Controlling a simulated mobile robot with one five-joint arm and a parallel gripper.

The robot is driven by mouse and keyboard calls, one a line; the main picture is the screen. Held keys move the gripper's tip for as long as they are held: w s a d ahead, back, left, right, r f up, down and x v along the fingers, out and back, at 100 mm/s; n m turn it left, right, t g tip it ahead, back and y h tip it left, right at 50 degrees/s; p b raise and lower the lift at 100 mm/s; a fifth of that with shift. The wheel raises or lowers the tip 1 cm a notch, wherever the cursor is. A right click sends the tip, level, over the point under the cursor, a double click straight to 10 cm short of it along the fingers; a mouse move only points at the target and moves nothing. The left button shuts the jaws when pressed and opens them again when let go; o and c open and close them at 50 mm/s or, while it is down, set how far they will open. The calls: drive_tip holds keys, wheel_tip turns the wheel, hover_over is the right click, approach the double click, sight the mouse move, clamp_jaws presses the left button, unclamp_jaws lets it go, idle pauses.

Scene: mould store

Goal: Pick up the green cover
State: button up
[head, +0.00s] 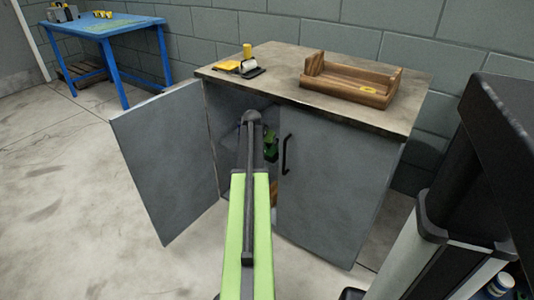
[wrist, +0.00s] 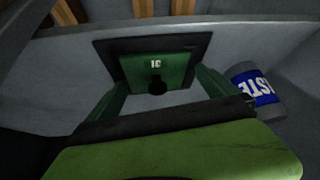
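In the wrist view a dark green cover (wrist: 160,68) with white marks and a round black knob sits against a black-edged backing. My gripper (wrist: 160,84) is below it in the picture, its two dark green fingers spread wide, one towards each lower side of the cover. Nothing shows held between them; whether a fingertip touches the cover I cannot tell. In the head view my arm reaches into the open left side of the grey cabinet (head: 335,180). A small green patch shows inside there, mostly hidden by my arm; I cannot tell what it is.
A can with a blue label (wrist: 256,88) lies right of the right finger. The open cabinet door (head: 165,155) stands left of my arm. A wooden tray (head: 345,82) and a yellow-and-black item (head: 240,67) are on the cabinet top. A blue table (head: 105,25) stands back left.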

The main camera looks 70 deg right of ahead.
sight(266, 150)
drive_tip(key=c, duration=1.1)
drive_tip(key=shift+r, duration=0.1)
drive_tip(key=shift+r+p, duration=0.3)
drive_tip(key=shift+p, duration=0.1)
wheel_tip(266, 150, up, 3)
drive_tip(key=p, duration=0.3)
drive_tip(key=a, duration=1.2)
drive_tip(key=w+a, duration=0.1)
drive_tip(key=a, duration=0.5)
drive_tip(key=shift+f, duration=0.15)
